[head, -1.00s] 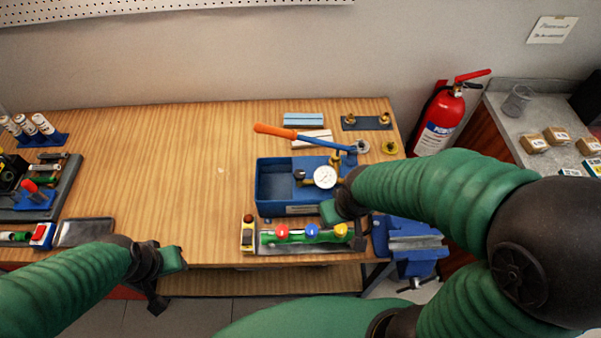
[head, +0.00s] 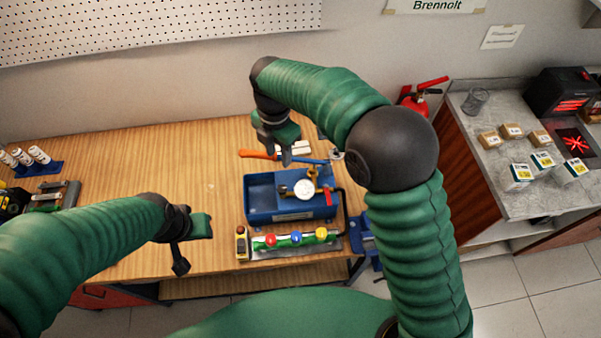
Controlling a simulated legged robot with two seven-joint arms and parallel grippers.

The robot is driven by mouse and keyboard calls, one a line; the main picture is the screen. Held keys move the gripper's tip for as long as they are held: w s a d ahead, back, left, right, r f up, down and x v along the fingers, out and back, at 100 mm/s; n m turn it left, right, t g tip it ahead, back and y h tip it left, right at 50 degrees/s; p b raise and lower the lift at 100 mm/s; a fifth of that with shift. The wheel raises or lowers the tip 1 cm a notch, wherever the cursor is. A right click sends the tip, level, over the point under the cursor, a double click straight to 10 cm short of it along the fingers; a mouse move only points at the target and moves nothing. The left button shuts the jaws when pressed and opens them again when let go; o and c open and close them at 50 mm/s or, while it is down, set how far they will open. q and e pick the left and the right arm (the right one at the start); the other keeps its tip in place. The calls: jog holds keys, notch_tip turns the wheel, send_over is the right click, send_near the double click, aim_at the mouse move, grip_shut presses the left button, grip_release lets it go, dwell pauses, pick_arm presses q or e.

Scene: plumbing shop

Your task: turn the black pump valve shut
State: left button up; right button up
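The blue test pump (head: 262,205) stands on the bench, with a white round gauge (head: 304,189) and brass fittings on top. A small dark knob (head: 283,190), apparently the black pump valve, sits just left of the gauge; its setting is too small to tell. My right gripper (head: 278,154) points down with its fingers apart, empty, above and behind the pump near the orange lever handle (head: 254,154). It does not touch the valve. My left gripper (head: 194,247) is open and empty over the bench's front edge, left of the pump.
A rail with red, blue and yellow knobs (head: 295,239) lies in front of the pump. A blue vise (head: 362,234) is at the bench's right front. White tubes (head: 38,155) stand at the left. The bench (head: 195,165) left of the pump is clear.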

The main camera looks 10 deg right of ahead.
aim_at(282, 188)
notch_tip(282, 188, down, 16)
jog(key=p, duration=0.5)
jog(key=shift+s+a, duration=0.1)
jog(key=shift+a, duration=0.05)
jog(key=shift+f+p, duration=0.3)
jog(key=shift+f, duration=0.05)
grip_shut()
